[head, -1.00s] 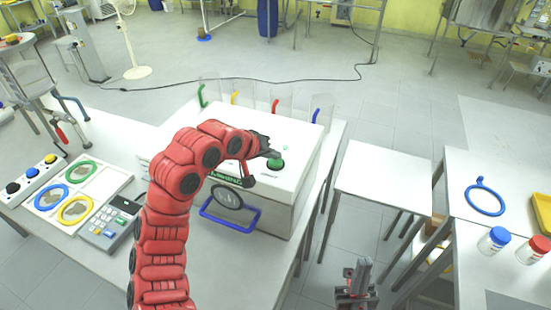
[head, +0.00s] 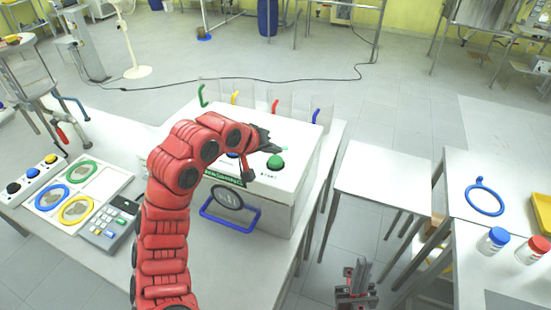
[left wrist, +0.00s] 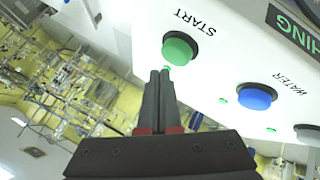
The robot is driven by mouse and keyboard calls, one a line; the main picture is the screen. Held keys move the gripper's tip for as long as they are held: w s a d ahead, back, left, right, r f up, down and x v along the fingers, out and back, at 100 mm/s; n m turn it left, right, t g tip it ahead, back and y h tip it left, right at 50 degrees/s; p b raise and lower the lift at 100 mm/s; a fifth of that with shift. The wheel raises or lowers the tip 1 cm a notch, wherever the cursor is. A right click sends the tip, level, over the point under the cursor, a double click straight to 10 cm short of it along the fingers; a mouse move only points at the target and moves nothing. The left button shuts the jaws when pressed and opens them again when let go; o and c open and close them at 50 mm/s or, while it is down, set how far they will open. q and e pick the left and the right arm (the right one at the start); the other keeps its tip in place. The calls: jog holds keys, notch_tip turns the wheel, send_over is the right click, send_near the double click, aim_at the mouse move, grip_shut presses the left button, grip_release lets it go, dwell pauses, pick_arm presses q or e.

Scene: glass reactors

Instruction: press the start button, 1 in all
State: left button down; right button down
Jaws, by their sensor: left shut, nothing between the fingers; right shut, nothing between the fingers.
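The green START button (head: 275,162) sits on top of the white box (head: 296,168). In the left wrist view the green button (left wrist: 179,48) is labelled START, and a small green light shows just above my fingertips. My left gripper (head: 283,147) is shut and empty. Its tips are just behind the button in the head view, apart from it as far as I can tell. In the left wrist view the closed left fingers (left wrist: 160,74) point just beside the button. My right gripper (head: 358,268) is shut and empty, low by the floor right of the box table.
Coloured hooks (head: 275,106) stand along the box's back edge. A blue handle (head: 231,222) juts from its front. A keypad (head: 106,228) lies left of my left arm.

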aim_at(273, 162)
pick_arm(q)
jog(key=shift+r+p, duration=0.35)
jog(key=shift+r, duration=2.05)
